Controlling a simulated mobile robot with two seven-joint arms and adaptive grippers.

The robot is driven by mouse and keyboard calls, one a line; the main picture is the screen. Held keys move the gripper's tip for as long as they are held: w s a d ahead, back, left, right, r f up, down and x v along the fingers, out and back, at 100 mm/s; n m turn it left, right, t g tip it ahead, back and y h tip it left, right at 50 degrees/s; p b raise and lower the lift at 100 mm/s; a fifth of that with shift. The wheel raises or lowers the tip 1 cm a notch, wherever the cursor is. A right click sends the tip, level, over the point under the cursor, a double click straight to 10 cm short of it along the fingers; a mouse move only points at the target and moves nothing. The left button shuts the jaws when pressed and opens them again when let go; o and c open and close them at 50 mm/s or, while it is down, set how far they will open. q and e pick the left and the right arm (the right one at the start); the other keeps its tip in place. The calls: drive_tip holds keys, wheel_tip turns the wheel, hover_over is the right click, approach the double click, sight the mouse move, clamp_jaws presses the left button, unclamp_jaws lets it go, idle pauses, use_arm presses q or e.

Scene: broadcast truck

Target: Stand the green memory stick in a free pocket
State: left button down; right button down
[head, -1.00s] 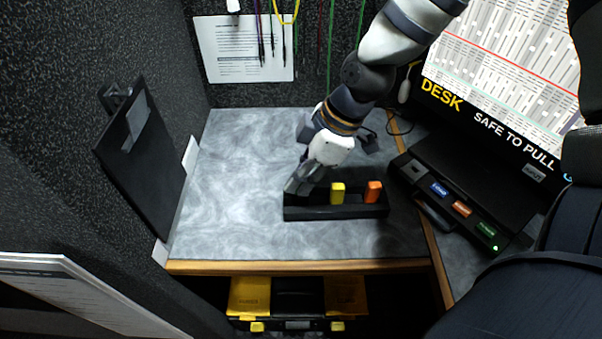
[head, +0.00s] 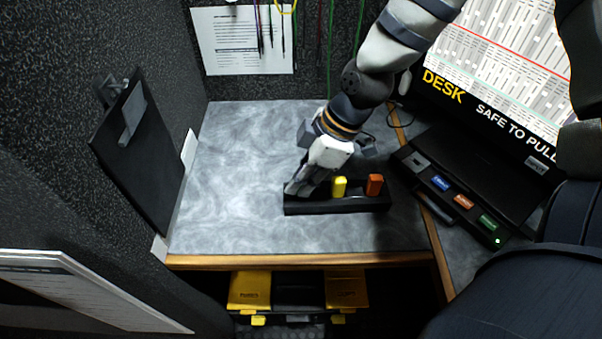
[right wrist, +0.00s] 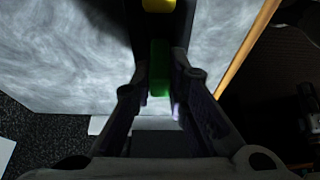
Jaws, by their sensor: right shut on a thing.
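My right gripper (head: 293,190) is at the left end of the black pocketed holder (head: 338,206), with its fingers pointing down. In the right wrist view its fingers (right wrist: 163,88) are shut on the green memory stick (right wrist: 159,66). The stick's far end is close to the holder; I cannot tell how deep it sits in a pocket. In the head view the gripper hides the stick. A yellow stick (head: 339,187) stands in the middle of the holder and an orange stick (head: 374,185) near its right end. My left gripper is out of view.
A black dock (head: 465,185) with blue, orange and green labels is at the right, below a large screen (head: 510,75). A clipboard (head: 135,150) hangs on the left wall. The grey worktop (head: 235,190) is clear left of the holder.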

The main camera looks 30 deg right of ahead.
drive_tip(key=shift+f, duration=0.4)
drive_tip(key=c, duration=1.5)
unclamp_jaws()
drive_tip(key=v, duration=0.7)
drive_tip(key=shift+r, duration=0.3)
